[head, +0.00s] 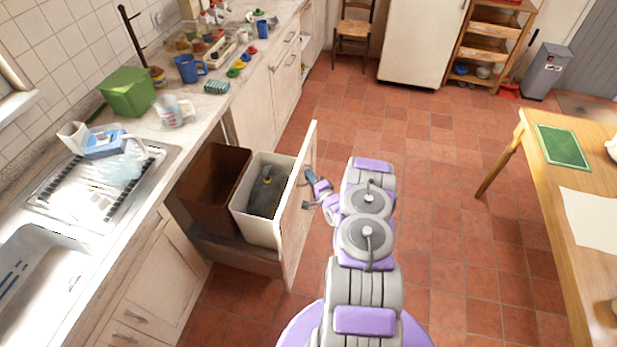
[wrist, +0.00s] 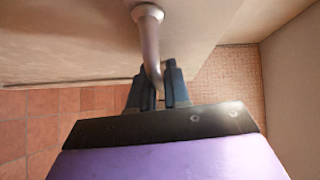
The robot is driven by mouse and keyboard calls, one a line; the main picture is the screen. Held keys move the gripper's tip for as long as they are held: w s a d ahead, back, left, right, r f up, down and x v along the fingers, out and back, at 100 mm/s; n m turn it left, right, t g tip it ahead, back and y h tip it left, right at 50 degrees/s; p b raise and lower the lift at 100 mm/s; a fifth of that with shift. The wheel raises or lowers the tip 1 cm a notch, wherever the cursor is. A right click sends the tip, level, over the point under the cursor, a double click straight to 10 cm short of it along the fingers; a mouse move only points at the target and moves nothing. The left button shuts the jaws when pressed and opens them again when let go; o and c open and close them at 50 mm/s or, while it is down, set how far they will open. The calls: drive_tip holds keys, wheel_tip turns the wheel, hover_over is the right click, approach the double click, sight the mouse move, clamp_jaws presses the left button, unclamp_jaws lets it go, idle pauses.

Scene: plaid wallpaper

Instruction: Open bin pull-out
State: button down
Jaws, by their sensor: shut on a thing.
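The bin pull-out is drawn out from the counter in the head view, its wooden front panel (head: 300,205) standing out over the floor. Behind the panel sit a white bin (head: 250,222) with dark contents and a brown bin (head: 212,190). My gripper (head: 308,188) is at the outer face of the panel. In the wrist view, my gripper (wrist: 159,85) is shut on the curved metal handle (wrist: 150,35). The handle's far end is out of the wrist view.
A sink (head: 40,270) and a counter with a green box (head: 127,92) and a blue mug (head: 188,68) run along the left. A wooden table (head: 548,190) stands at the right. The tiled floor (head: 440,150) between is clear.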

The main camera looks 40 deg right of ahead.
drive_tip(key=shift+s+a+f, duration=0.1)
drive_tip(key=shift+a+f, duration=0.1)
drive_tip(key=shift+f, duration=0.1)
drive_tip(key=c, duration=1.3)
unclamp_jaws()
drive_tip(key=shift+o, duration=0.5)
drive_tip(key=shift+d+r, duration=0.1)
drive_tip(key=s+a+r+p, duration=0.1)
drive_tip(key=s+a+p, duration=0.1)
drive_tip(key=s, duration=1.5)
drive_tip(key=shift+r, duration=0.15)
